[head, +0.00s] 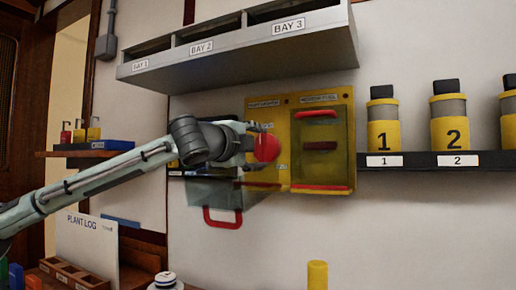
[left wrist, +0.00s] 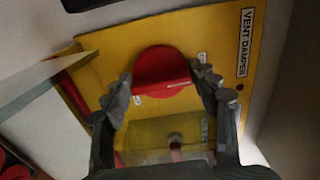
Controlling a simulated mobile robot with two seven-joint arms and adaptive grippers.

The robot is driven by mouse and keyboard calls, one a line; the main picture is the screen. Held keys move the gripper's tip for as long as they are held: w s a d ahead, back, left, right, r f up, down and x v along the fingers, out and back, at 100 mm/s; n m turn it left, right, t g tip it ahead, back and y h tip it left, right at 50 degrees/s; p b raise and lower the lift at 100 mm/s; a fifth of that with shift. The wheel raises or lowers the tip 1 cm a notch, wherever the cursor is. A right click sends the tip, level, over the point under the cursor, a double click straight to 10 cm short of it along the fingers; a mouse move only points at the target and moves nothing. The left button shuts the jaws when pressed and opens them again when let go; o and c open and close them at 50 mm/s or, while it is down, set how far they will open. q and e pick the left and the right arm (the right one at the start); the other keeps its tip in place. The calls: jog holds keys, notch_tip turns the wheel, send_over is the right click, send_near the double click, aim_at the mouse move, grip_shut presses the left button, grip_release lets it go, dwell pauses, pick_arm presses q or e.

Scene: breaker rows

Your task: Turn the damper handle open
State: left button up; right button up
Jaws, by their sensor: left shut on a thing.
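The red damper handle (head: 267,148) is a round knob with a raised bar, on the left part of the yellow panel (head: 346,140). In the left wrist view the handle (left wrist: 160,65) sits beside a label reading VENT DAMPER (left wrist: 245,42). My left gripper (head: 256,146) reaches in from the left and is shut on the handle, with one finger on each side of it. Its fingers also frame the handle in the left wrist view (left wrist: 164,82). The gripper and blur hide part of the panel's left side. My right gripper is not in view.
A grey bay shelf (head: 245,42) overhangs the panel. A clear-fronted cover with red bars (head: 320,130) is to the right. Yellow canisters (head: 449,133) stand on a dark shelf (head: 420,160). A yellow cylinder (head: 317,274) stands below.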

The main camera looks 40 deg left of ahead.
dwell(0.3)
pick_arm(q)
jog(key=o, duration=1.2)
jog(key=shift+c, duration=0.2)
jog(key=shift+s, duration=0.65)
jog(key=shift+s+d+r, duration=0.1)
jog(key=shift+s+d, duration=0.35)
jog(key=shift+s, duration=0.2)
jog(key=shift+v, duration=2.4)
jog(key=shift+w, duration=0.1)
